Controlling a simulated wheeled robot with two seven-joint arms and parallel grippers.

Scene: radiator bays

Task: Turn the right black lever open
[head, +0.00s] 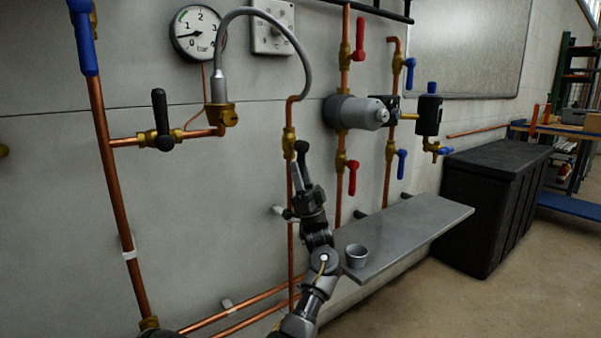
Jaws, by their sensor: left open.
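The right black lever (302,149) sits on a brass valve (289,143) on the copper pipe below the grey hose. Its upper end shows beside the valve, and it seems to point down toward my gripper. My left gripper (300,176) is open just below the valve, pointing up, with a light grey finger beside the lever's lower part. I cannot tell whether the fingers touch the lever. The left black lever (160,112) stands upright on a horizontal branch pipe. My right gripper is not in view.
A grey shelf (420,225) with a small cup (356,256) lies right of my arm. Red levers (352,178) and blue levers (401,163) stick out from pipes to the right. The grey hose (275,15) arches above. A black chest (500,195) stands at the right.

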